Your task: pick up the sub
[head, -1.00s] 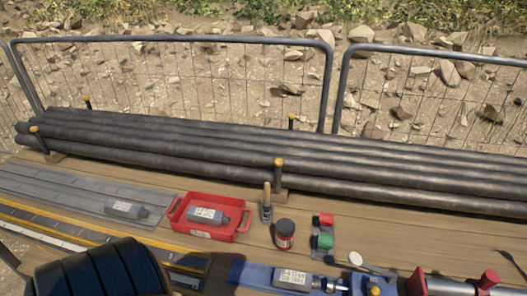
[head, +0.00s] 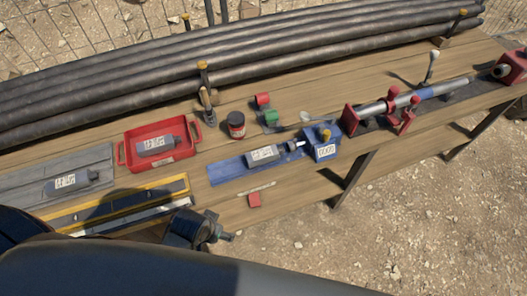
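Three grey bottle-shaped subs with white labels are in the head view. One sub (head: 70,182) lies on the grey ribbed mat (head: 50,164) at the left. Another sub (head: 157,145) lies in the red tray (head: 128,156). The third sub (head: 264,155) lies on the blue fixture (head: 228,170), its narrow end toward the blue block. My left gripper (head: 224,236) appears as a dark part at the bench's front edge, apart from all three subs. My arm hides much of it, and its fingers are too unclear to judge. My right gripper is not in view.
Long dark pipes (head: 240,55) lie along the back of the wooden bench between yellow-topped posts. A dark red-labelled jar (head: 236,124) stands behind the blue fixture. A red clamp stand with a rod (head: 378,108) is at right. A yellow-edged rack (head: 120,195) lies at front left.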

